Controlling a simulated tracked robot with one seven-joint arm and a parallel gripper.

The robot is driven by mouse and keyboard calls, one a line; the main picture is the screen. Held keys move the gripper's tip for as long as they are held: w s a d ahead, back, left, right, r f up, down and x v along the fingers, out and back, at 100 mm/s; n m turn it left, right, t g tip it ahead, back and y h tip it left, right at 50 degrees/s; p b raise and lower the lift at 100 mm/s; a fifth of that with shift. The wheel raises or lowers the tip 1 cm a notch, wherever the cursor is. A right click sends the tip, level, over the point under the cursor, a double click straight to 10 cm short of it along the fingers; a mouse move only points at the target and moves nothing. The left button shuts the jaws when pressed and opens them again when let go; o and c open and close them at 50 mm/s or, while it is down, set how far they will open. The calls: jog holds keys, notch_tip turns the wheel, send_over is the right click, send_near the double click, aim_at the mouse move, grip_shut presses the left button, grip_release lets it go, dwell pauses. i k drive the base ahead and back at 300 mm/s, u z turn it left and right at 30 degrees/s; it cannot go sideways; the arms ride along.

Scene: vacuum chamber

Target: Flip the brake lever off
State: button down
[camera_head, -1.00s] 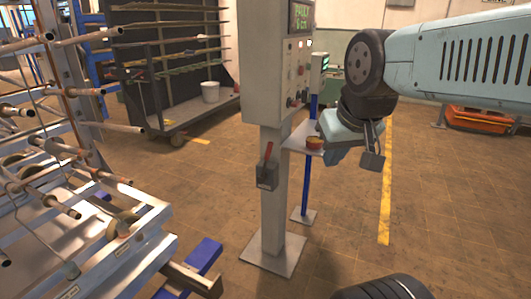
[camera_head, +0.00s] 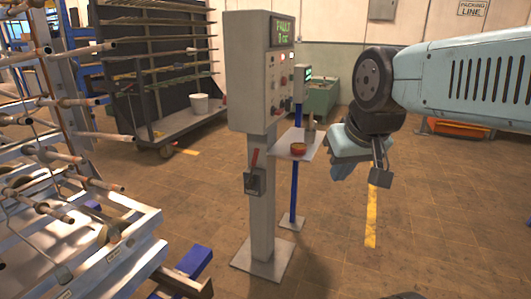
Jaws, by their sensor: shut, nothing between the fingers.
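The brake lever (camera_head: 255,158) is a short red handle. It tilts up and slightly right from a small dark grey box (camera_head: 254,181) on the front of the console's post. My gripper (camera_head: 342,172) is at the end of the pale blue arm, right of the lever and apart from it. It points down and to the left, shut and empty. Its fingertips are small and hard to make out.
A grey control console (camera_head: 249,75) with a green fault display stands on the post above the lever. A metal rack (camera_head: 110,235) stands left.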

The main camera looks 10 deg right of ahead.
aim_at(248, 185)
jog(key=i, duration=0.85)
jog(key=u, duration=0.05)
